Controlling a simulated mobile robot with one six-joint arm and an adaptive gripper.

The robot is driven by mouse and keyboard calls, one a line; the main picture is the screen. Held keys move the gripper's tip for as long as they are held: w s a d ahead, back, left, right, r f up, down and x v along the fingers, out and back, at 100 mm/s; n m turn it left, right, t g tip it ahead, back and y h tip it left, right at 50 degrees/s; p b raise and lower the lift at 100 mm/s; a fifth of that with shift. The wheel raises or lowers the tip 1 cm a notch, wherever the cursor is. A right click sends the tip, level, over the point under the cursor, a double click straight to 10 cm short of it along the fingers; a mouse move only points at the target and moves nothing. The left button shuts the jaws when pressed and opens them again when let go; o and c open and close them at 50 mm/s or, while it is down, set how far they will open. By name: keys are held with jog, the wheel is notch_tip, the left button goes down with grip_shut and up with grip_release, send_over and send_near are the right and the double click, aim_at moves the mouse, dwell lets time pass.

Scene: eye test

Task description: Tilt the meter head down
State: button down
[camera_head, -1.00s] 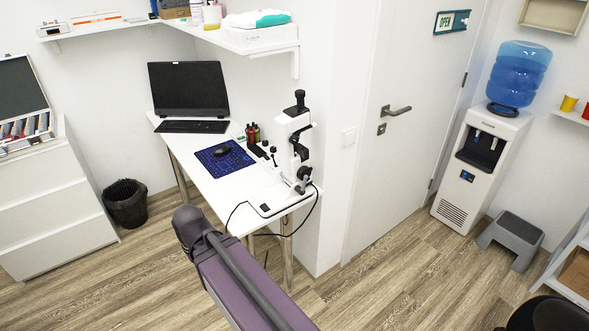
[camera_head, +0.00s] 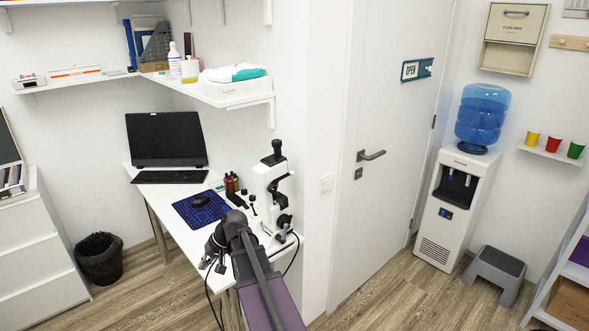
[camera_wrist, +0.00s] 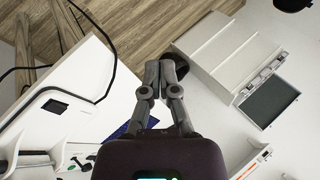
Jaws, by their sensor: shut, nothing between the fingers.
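The meter (camera_head: 262,178) is a white upright instrument with a black eyepiece on top and black parts on its right side. It stands at the right end of the white desk (camera_head: 170,187) in the head view. Its head looks raised, with the eyepiece pointing up. My gripper (camera_head: 211,264) is low by the desk's front edge, left of and nearer than the meter, and apart from its head. In the wrist view my gripper (camera_wrist: 162,66) is shut and empty, its fingertips together. My arm hides part of the desk and perhaps the meter's lower base.
A laptop (camera_head: 166,137), a blue mat (camera_head: 202,208) with a mouse, and small dark bottles (camera_head: 231,183) are on the desk. A black cable (camera_wrist: 103,82) hangs over the desk edge. A shelf (camera_head: 222,97) juts out above. Wall and door (camera_head: 365,130) stand right of the meter.

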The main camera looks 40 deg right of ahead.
jog(key=d+r+m+t, duration=0.2)
jog(key=d+r+t, duration=0.1)
jog(key=d, duration=0.8)
jog(key=d+r+m+t, duration=0.3)
jog(key=d+r, duration=0.1)
jog(key=d, duration=0.8)
jog(key=w+d+r+m+t, duration=0.1)
jog(key=d+r+t, duration=0.3)
jog(key=d, duration=0.7)
jog(key=shift+d+m, duration=0.35)
jog(key=shift+m, duration=0.35)
jog(key=s+d+r+m+t+h, duration=0.1)
jog(key=s+d+r, duration=0.1)
jog(key=d, duration=0.4)
jog(key=s+d+r+m+t+h, duration=0.1)
jog(key=s+d+r+t, duration=0.1)
jog(key=d, duration=0.3)
jog(key=shift+s+d+m+h, duration=0.4)
jog(key=shift+s, duration=0.25)
jog(key=shift+w, duration=0.2)
jog(key=shift+w+a+f, duration=0.1)
jog(key=shift+w+a, duration=0.2)
jog(key=shift+w, duration=1.3)
jog(key=shift+w+a, duration=0.3)
jog(key=shift+w, duration=1.3)
jog(key=shift+w+a+f, duration=0.1)
jog(key=shift+w+a, duration=0.2)
jog(key=shift+w, duration=1.3)
